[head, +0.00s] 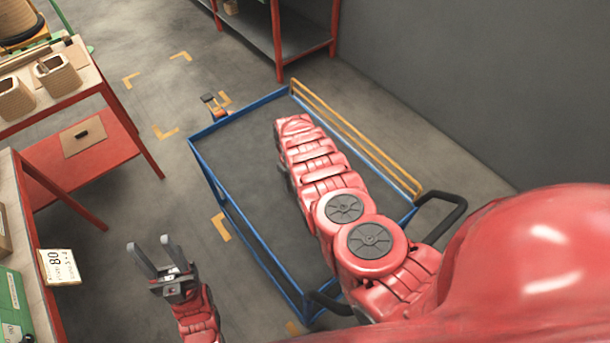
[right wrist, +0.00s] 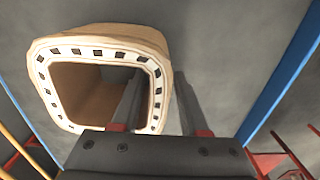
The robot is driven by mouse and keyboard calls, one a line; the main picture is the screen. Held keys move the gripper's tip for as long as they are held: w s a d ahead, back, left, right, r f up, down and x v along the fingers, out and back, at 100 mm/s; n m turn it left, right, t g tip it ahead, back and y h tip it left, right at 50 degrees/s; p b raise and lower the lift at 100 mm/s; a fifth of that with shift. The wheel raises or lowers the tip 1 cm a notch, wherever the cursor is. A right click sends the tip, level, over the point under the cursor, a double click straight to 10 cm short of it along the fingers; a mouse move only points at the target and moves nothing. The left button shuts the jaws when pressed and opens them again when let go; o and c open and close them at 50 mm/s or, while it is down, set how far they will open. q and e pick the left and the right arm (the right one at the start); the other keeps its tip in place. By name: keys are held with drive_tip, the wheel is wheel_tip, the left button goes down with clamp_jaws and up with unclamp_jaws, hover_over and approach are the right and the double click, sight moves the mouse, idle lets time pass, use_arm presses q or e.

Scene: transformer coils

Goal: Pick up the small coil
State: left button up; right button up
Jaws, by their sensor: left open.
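A tan coil (right wrist: 105,40) with a pale end face and a ring of dark spacers fills the upper left of the right wrist view, its square opening facing the camera. My right gripper (right wrist: 158,88) is open at it. One finger reaches into the opening and the other lies outside the right wall, so the wall stands between them. In the head view my right arm hides this coil and the right gripper. My left gripper (head: 149,243) is open and empty, left of the blue cart. I cannot tell whether this coil is the small one.
The blue cart (head: 235,160) has a grey deck, bare where visible, and a yellow rail at right. Two tan coils (head: 58,76) stand on a red-legged table (head: 88,100) at upper left. A bench with an "08" card (head: 59,267) stands at lower left. A red shelf (head: 300,40) is behind.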

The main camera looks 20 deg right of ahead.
clamp_jaws()
idle(1.1)
